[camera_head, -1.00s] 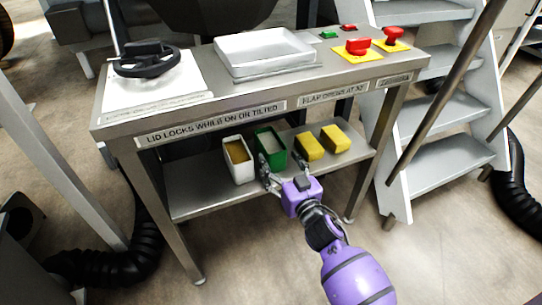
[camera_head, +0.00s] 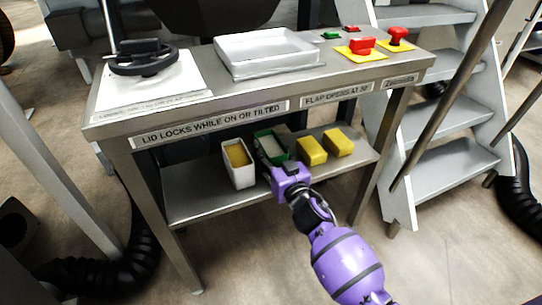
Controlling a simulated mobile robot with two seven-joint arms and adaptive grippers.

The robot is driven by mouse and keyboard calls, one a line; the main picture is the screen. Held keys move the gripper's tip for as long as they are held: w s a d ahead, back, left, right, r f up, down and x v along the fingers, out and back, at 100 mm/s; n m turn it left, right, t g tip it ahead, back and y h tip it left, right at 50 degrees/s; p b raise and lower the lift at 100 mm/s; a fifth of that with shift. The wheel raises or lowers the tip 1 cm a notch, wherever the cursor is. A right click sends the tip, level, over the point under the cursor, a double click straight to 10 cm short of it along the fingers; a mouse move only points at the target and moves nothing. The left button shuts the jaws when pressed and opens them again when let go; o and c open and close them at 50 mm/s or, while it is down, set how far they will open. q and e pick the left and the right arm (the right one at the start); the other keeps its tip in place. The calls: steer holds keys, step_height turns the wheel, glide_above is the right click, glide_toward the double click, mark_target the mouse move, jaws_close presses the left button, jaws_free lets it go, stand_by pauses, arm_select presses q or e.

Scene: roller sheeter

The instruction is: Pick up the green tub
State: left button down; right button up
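The green tub (camera_head: 270,147), open-topped with pale contents, is on the lower shelf of the steel stand, between a white tub and yellow blocks. My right gripper (camera_head: 278,168) is at the tub's near side, close to or touching it. Its purple body hides the tub's lower front. The fingers are small and partly hidden, so I cannot tell whether they are closed on the tub. My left gripper is not in view.
A white tub (camera_head: 237,165) with yellowish contents stands just left, and two yellow blocks (camera_head: 312,151) lie right. The upper tabletop (camera_head: 210,105) overhangs the shelf. Steps (camera_head: 450,170) stand at the right. The shelf's left part (camera_head: 190,190) is bare.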

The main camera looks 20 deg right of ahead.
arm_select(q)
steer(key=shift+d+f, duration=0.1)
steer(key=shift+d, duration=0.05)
arm_select(e)
steer(key=c, duration=0.8)
steer(key=shift+o, duration=0.2)
steer(key=shift+r, duration=0.1)
